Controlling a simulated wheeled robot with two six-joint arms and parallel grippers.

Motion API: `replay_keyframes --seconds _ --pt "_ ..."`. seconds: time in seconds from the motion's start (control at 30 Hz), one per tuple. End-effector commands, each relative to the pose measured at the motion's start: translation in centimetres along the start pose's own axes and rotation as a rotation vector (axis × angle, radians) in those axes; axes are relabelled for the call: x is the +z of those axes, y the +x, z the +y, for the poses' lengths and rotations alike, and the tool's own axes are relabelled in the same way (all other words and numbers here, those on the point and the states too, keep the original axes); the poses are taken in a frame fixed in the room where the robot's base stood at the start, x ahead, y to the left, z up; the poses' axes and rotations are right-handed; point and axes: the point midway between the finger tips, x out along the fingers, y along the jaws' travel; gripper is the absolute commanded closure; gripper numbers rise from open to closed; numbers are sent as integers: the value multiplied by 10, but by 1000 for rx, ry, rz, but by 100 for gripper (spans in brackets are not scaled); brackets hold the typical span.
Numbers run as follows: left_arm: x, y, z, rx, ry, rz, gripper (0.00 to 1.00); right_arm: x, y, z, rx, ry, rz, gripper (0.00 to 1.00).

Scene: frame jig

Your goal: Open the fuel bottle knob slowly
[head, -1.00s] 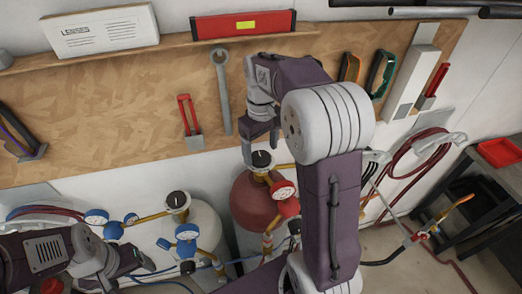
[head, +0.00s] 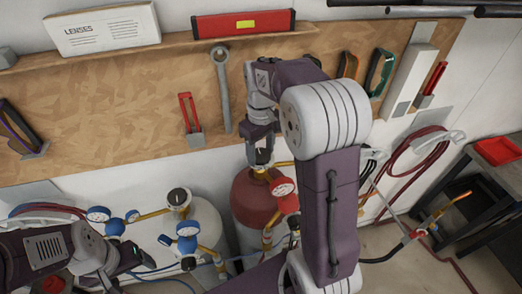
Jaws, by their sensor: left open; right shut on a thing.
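The red fuel bottle (head: 251,201) stands upright at the middle, with a brass valve, a red gauge (head: 283,187) and a dark knob on top. My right gripper (head: 260,156) points down from above and is shut on the knob, which its fingers largely hide. My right arm covers the area to the right of the bottle. My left gripper (head: 130,258) is at the lower left, open, apart from the bottles, with its fingertips hard to make out.
A white bottle (head: 207,222) with a dark knob (head: 179,197) and blue gauges (head: 188,236) stands left of the red one. Red hoses (head: 415,155) hang at right, near a dark cart (head: 480,192) and a torch (head: 440,212).

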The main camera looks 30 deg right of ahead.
Motion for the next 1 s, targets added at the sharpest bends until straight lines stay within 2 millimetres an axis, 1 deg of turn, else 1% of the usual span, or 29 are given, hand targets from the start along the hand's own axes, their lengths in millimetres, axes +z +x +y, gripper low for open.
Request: replay_keyframes --seconds 0.6,0.8,1.0 --pt "-2 -14 0 0 0 0 23 -1 -2 0 0 -380 3 85" --pt "-2 -16 0 0 0 0 23 -1 -1 0 1 -452 4 85" --pt "-2 -17 0 0 0 0 23 -1 -1 0 1 -480 4 85"
